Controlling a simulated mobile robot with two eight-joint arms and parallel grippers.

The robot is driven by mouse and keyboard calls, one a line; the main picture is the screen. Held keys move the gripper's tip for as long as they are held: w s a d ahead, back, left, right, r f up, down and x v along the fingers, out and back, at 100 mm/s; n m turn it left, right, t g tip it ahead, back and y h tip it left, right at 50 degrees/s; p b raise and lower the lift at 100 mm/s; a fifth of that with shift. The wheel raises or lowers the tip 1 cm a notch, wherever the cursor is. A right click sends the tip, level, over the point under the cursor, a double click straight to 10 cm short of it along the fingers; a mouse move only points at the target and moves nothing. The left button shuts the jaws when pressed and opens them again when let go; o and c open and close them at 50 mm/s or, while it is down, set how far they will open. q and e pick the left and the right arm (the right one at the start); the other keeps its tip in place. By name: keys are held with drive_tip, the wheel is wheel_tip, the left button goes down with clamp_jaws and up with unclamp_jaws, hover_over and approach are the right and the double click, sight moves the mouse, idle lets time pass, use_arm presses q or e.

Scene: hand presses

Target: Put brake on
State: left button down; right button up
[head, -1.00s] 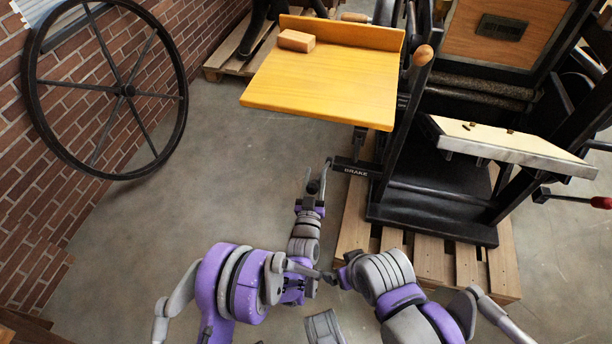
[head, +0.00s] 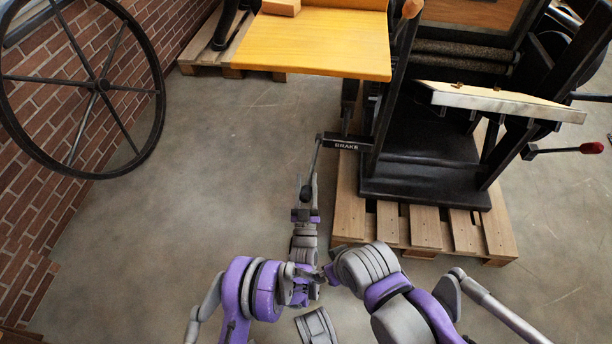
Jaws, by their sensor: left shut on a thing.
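The brake lever (head: 314,160) is a thin dark rod. It hangs down and slightly left from the left end of a black bracket marked BRAKE (head: 345,143) on the press frame. My left gripper (head: 307,191) is shut on the lever's lower end, where a dark grip or knob is mostly hidden by the fingers. My left forearm reaches up to it from below. My right arm (head: 362,265) is bent in the lower middle, close beside my left arm. Its gripper is not clear enough to read.
The press (head: 425,180) stands on a wooden pallet (head: 425,228) right of the lever. A yellow board (head: 320,45) overhangs above, with a wooden block (head: 281,6) on it. A large spoked wheel (head: 160,95) stands by the brick wall at left. Floor between is clear.

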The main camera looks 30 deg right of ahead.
use_arm(q)
drive_tip(key=shift+t, duration=0.8)
drive_tip(key=shift+s+a+f, duration=0.15)
drive_tip(key=shift+s+f, duration=0.05)
drive_tip(key=shift+f, duration=0.45)
drive_tip(key=shift+s+a+f, duration=0.2)
drive_tip(key=shift+s+f, duration=0.05)
drive_tip(key=shift+f, duration=0.35)
drive_tip(key=shift+s+a+f, duration=0.15)
drive_tip(key=shift+s+f, duration=0.05)
drive_tip(key=shift+f, duration=0.45)
use_arm(e)
drive_tip(key=shift+s+a+f, duration=0.1)
drive_tip(key=shift+f, duration=0.05)
use_arm(q)
drive_tip(key=shift+c, duration=2.2)
unclamp_jaws()
drive_tip(key=shift+f, duration=0.1)
